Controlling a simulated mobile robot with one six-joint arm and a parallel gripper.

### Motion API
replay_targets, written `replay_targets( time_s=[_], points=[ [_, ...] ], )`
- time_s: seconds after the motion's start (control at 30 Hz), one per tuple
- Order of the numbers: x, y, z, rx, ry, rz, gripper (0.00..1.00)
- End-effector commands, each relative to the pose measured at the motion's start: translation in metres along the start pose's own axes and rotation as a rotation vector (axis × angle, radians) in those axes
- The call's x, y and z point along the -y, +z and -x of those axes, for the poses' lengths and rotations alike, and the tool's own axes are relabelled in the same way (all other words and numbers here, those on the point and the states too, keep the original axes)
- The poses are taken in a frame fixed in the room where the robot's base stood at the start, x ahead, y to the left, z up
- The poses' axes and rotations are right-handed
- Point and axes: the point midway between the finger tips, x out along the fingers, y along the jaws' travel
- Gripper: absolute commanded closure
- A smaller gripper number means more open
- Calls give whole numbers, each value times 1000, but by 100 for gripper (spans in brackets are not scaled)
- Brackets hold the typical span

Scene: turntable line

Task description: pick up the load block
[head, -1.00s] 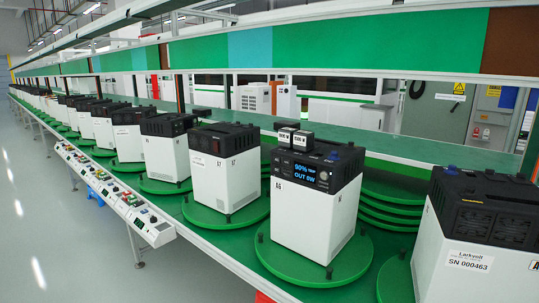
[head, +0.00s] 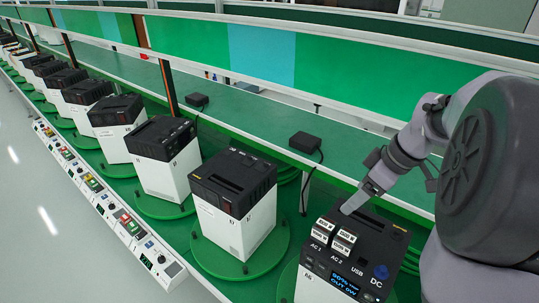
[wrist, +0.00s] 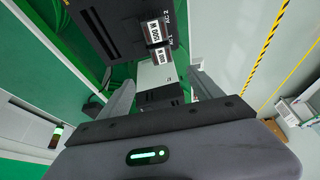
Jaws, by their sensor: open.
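My gripper (head: 352,206) is over the unit's top, just behind the blocks. In the wrist view my gripper's fingers (wrist: 163,88) are spread apart and hold nothing. The exact gap to the blocks is unclear.
Several similar white units with black tops, such as the neighbouring one (head: 234,183), stand on green round turntables (head: 196,240). Black adapters (head: 304,142) with cables lie on the green shelf behind. A control strip (head: 123,218) runs along the front.

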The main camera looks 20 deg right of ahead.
Motion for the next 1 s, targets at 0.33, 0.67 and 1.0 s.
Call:
replay_targets(
  time_s=[0.33, 0.67, 1.0],
  points=[
    [-1, 4, -90, 0, -9, 13, 25],
    [4, 8, -142, 0, -7, 12, 25],
    [6, 10, -174, -1, -2, 14, 25]
  ],
)
